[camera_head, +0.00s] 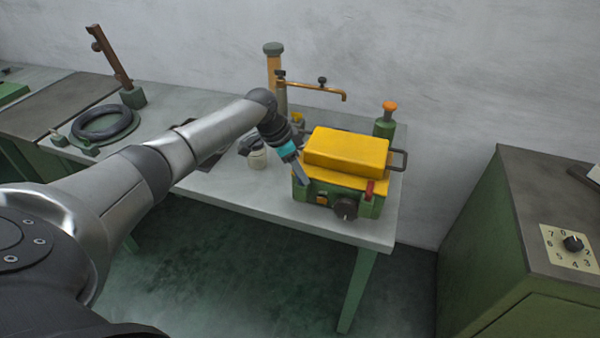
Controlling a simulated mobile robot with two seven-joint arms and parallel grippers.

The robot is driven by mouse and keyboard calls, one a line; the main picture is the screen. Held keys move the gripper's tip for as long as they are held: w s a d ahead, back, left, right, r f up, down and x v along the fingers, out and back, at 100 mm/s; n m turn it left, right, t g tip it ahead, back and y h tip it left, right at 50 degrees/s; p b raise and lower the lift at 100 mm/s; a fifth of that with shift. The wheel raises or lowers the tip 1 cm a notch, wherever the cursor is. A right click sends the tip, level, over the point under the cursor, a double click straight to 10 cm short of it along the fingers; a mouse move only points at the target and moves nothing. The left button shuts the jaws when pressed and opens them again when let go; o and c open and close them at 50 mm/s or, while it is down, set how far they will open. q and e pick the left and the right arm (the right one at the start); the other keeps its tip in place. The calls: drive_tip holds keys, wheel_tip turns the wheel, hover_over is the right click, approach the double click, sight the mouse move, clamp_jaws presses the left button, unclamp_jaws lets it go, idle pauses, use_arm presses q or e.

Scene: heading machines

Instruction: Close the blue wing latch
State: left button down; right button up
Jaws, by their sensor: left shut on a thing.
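A machine (368,205) with a green body and a yellow cover (346,152) sits on the right part of the grey table. My left arm reaches in from the left, and my left gripper (301,178) points down at the left front of the machine. Its fingers are shut on what I take to be the blue wing latch, which they mostly hide. I cannot tell the latch's angle. The front of the machine bears a dark round knob (345,208) and a red lever (370,189). My right gripper is out of view.
An orange-capped green post (386,118) stands behind the machine, and a brass arm on a post (310,87) stands at the back. A green cabinet with a numbered dial (572,244) stands to the right, across a gap.

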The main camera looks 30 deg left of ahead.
use_arm(q)
drive_tip(key=m+b, duration=0.1)
drive_tip(key=m, duration=0.1)
drive_tip(key=m+g+h+b, duration=0.1)
drive_tip(key=b, duration=0.1)
drive_tip(key=shift+w+f+m, duration=0.15)
drive_tip(key=shift+f+m, duration=0.05)
drive_tip(key=shift+m, duration=0.2)
drive_tip(key=shift+r+m+g+b, duration=0.1)
drive_tip(key=shift+m+g+b, duration=0.7)
drive_tip(key=shift+m+b, duration=1.2)
drive_tip(key=shift+h, duration=0.3)
drive_tip(key=shift+c, duration=2)
unclamp_jaws()
drive_tip(key=shift+a+r, duration=0.1)
drive_tip(key=p+v, duration=0.1)
drive_tip(key=v, duration=1.4)
